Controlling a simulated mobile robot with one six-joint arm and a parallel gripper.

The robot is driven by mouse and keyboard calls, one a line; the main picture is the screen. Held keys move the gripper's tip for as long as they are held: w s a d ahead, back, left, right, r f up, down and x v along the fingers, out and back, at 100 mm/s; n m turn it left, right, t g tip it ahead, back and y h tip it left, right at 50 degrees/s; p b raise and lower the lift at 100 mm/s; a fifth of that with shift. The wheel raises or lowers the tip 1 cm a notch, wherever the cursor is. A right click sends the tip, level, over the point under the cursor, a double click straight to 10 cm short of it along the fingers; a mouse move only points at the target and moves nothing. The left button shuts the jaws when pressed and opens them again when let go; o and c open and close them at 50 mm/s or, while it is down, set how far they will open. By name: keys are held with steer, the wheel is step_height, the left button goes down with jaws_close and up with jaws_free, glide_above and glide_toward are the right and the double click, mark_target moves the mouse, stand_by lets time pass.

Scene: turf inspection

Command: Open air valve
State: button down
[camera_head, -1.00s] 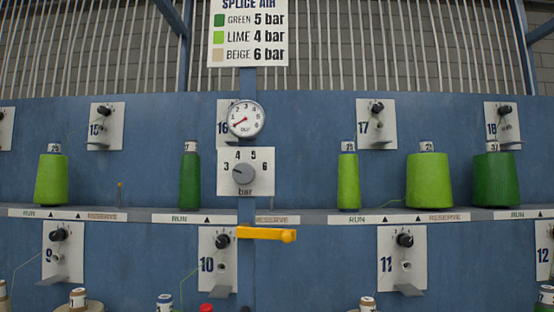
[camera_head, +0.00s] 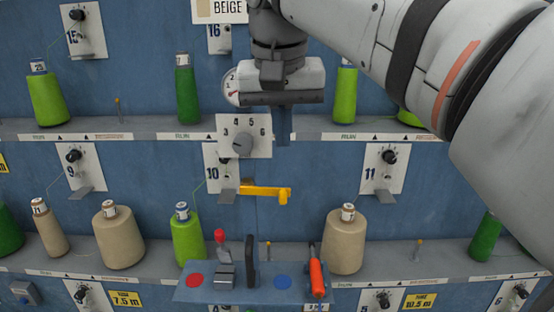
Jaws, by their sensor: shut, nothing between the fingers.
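The air valve's yellow lever (camera_head: 264,191) lies horizontal below the regulator panel, its free end to the right. The regulator knob (camera_head: 242,144) sits on a pale panel marked 3 to 6, with its pointer toward the 3 side. The pressure gauge (camera_head: 230,92) is mostly hidden behind my gripper; a bit of its left rim and red needle shows. My gripper (camera_head: 284,138) hangs down from the top with its narrow fingers together and empty. In the picture it is above the lever and beside the panel's right edge; its depth from them is hard to judge.
A low shelf tray (camera_head: 225,292) holds a red-topped tool, a dark upright piece and an orange-handled tool (camera_head: 317,275). Beige cones (camera_head: 118,237) (camera_head: 343,243) and a lime cone (camera_head: 187,238) stand on the lower shelf. My arm covers the upper right.

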steer(key=r, duration=0.2)
steer(key=a+r, duration=0.1)
steer(key=shift+s+r, duration=0.2)
steer(key=shift+s, duration=0.15)
steer(key=shift+f, duration=0.1)
glide_toward(282, 194)
steer(key=x, duration=0.5)
steer(key=shift+w+f+p, duration=0.1)
steer(key=shift+w+p, duration=0.1)
steer(key=shift+p, duration=0.1)
steer(key=shift+f, duration=0.6)
